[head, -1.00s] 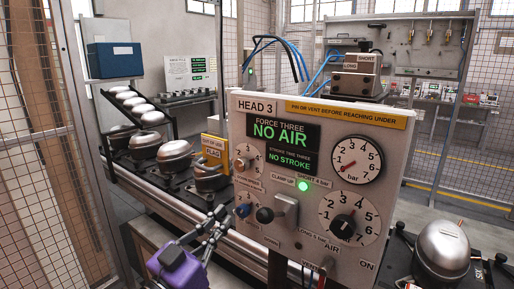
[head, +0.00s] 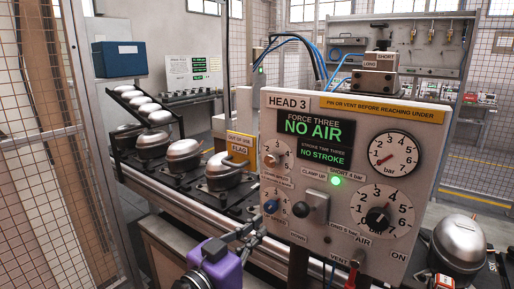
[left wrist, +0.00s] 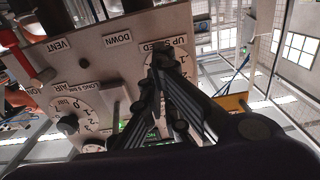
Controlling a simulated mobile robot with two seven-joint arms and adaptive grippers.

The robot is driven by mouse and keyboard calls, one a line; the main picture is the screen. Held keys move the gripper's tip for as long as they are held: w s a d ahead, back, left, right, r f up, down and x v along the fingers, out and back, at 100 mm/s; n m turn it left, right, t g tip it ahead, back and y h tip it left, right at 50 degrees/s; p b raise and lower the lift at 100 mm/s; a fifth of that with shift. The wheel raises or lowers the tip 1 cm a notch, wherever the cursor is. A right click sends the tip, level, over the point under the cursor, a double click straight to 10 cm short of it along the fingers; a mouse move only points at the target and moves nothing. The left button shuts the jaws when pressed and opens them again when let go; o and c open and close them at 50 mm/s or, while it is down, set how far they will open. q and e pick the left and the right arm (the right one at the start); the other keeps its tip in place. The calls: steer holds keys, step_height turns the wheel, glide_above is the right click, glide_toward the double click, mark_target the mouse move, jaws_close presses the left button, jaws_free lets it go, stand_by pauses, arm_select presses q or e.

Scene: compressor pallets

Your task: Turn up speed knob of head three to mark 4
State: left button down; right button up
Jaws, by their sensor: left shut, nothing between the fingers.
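The head three panel (head: 340,250) faces me in the head view. A blue knob (head: 270,206) sits on the lower-left dial, with numbers around it; its pointer is too small to read. In the left wrist view, upside down, an UP SPEED label (left wrist: 165,44) stands beside a numbered dial (left wrist: 184,62) partly hidden by my fingers. My left gripper (head: 257,224), with a purple body, is just below and left of the blue knob. Its fingers are shut and empty; they also show in the left wrist view (left wrist: 163,66). I cannot tell whether they touch the knob. My right gripper is not in view.
Close by on the panel are an orange-brown knob (head: 271,160) above, a clamp lever (head: 316,208) with a black ball, and a black air knob (head: 378,218). A red vent lever (head: 352,278) is lower. Compressors (head: 183,155) stand on the conveyor behind.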

mark_target(272, 206)
arm_select(q)
steer(key=shift+x, duration=1.9)
steer(key=shift+r, duration=0.1)
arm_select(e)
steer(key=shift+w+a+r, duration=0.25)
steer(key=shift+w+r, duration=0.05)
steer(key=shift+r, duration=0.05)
arm_select(q)
steer(key=shift+r, duration=0.1)
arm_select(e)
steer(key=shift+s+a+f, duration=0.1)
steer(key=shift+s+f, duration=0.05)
